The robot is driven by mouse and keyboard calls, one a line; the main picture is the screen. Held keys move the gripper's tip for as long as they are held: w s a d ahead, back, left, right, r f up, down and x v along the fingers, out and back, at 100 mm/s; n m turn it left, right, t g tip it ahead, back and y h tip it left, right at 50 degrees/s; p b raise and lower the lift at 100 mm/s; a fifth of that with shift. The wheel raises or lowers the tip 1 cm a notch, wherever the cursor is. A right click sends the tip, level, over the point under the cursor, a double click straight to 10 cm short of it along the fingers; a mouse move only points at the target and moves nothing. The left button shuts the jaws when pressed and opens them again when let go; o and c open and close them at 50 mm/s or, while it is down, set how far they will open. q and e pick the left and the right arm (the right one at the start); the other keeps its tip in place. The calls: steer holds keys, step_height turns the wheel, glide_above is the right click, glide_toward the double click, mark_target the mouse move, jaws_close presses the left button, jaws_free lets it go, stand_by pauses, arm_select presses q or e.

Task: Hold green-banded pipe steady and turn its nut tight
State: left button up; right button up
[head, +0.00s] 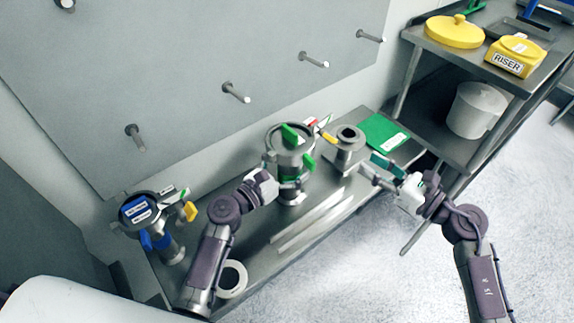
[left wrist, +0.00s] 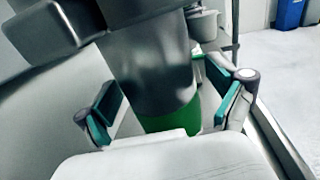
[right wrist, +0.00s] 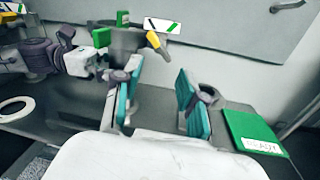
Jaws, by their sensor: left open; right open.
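The steel green-banded pipe (head: 291,193) stands upright on the low steel bench, below a round flanged top with green handles (head: 308,162). In the left wrist view the pipe (left wrist: 155,70) rises between the fingers, with its green band (left wrist: 178,120) low between them. My left gripper (head: 280,186) is open around the pipe; firm contact does not show. My right gripper (head: 372,172) is open and empty to the right of the pipe, above the bench's front edge. In the right wrist view its fingers (right wrist: 160,105) are apart, with the green-handled top (right wrist: 125,42) beyond. I cannot make out the nut clearly.
A short flanged steel pipe (head: 347,150) stands right of the green-banded one, beside a green pad (head: 382,132). A blue-handled unit (head: 145,215) and a white ring (head: 232,278) are at left. Pegs (head: 236,92) stick out of the wall panel. A shelf (head: 445,145) stands at right.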

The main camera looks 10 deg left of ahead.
mark_target(338, 143)
arm_select(q)
jaws_close()
arm_select(e)
steer(key=o, duration=0.4)
steer(key=shift+r, duration=0.1)
steer(key=o, duration=0.5)
steer(key=shift+s+a+r+m+g+y, duration=0.25)
steer(key=shift+a+r+m+y, duration=0.2)
steer(key=shift+r, duration=0.25)
steer(key=w+a+m, duration=0.2)
steer(key=w+a+f+m, duration=0.1)
steer(key=w+a+m, duration=0.1)
steer(key=a, duration=0.1)
steer(key=w+a+m+h, duration=0.1)
steer(key=w+a+m, duration=0.1)
steer(key=a, duration=0.1)
steer(key=shift+w+f+m, duration=0.15)
steer(key=shift+f+m, duration=0.1)
steer(key=shift+f, duration=0.1)
steer(key=c, duration=1.2)
